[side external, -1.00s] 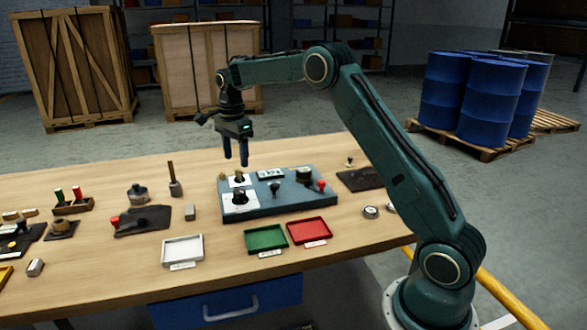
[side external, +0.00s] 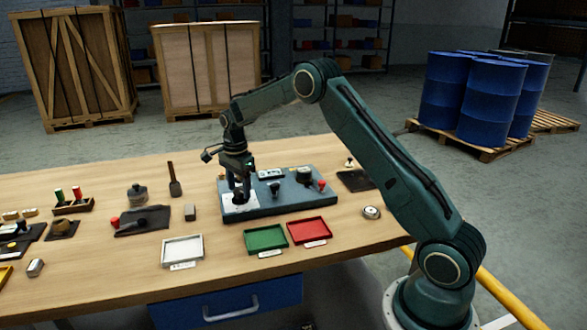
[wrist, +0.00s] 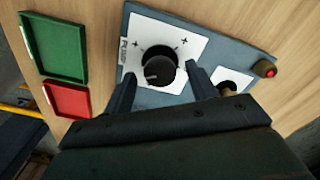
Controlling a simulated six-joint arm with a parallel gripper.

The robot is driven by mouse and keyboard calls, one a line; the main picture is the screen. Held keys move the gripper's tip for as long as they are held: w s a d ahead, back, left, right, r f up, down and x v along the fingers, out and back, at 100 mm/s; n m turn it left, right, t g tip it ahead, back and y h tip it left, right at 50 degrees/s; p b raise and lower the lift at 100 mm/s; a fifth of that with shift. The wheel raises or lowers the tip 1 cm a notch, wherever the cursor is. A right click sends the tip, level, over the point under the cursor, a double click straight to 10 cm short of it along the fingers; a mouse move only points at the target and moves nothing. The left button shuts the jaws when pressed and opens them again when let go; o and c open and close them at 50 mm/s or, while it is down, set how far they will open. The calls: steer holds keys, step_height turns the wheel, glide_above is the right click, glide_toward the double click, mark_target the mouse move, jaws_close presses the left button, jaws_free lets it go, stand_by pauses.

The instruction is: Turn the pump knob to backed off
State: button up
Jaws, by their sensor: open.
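The pump knob (wrist: 158,64) is a round black knob with a pale pointer mark. It sits on a white plate (wrist: 190,42) with printed marks, on the blue-grey panel (side external: 290,206). In the wrist view the pointer mark is toward the lower left. My gripper (side external: 240,192) is low over the front white plate at the panel's left end. Its open fingers (wrist: 161,88) show to the left and right of the knob in the wrist view. I cannot tell whether either finger touches it. In the side view the fingers largely hide the knob.
A second white plate with a control (wrist: 230,84) lies close beside the right finger, with a red button (wrist: 267,69) beyond. A black knob (side external: 273,188) and a red knob (side external: 321,185) stand farther right on the panel. Green (side external: 265,240) and red (side external: 310,231) trays lie in front.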

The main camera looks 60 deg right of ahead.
steer(key=c, duration=1)
